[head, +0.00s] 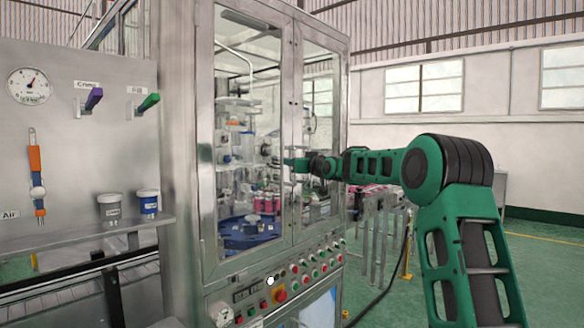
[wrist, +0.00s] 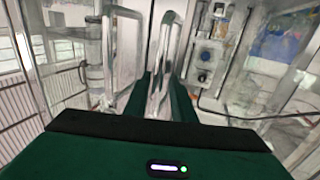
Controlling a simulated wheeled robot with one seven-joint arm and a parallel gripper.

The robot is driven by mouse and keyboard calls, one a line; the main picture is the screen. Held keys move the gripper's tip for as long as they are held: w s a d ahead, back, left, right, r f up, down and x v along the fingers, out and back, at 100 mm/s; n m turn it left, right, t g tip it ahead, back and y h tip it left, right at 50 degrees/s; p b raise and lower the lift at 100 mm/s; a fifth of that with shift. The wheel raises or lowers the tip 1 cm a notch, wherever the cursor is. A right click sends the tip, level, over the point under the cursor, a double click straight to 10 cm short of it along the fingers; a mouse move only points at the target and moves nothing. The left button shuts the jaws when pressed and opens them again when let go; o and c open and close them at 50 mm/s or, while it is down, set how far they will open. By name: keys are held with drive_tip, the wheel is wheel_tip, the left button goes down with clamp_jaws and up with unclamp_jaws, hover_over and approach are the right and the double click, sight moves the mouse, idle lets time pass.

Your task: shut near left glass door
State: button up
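The near left glass door (head: 287,90) is a tall steel-framed pane on the front of the cabinet. It looks flush or nearly flush with the cabinet front; I cannot tell whether a small gap remains. My gripper (head: 288,162) is at the door's right edge, at mid height, and covers the handle there in the head view. In the wrist view, an upright chrome handle bar (wrist: 158,75) stands between the two green fingers of my gripper (wrist: 162,85). A second bright bar runs beside it, perhaps its reflection. Whether the fingers clamp the bar is unclear.
The right glass door (head: 318,100) adjoins it. A button panel (head: 315,262) lies below the doors. Red-topped cans (head: 265,202) show behind the glass. A conveyor (head: 380,205) stands right of the cabinet, with free green floor (head: 530,265) beyond. A shelf with two small tubs (head: 148,202) is at left.

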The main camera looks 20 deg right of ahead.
drive_tip(key=shift+f, duration=0.1)
idle(0.5)
drive_tip(key=shift+s+d, duration=0.1)
drive_tip(key=shift+s, duration=0.2)
drive_tip(key=s+d, duration=0.1)
drive_tip(key=s, duration=0.9)
drive_tip(key=shift+d, duration=0.1)
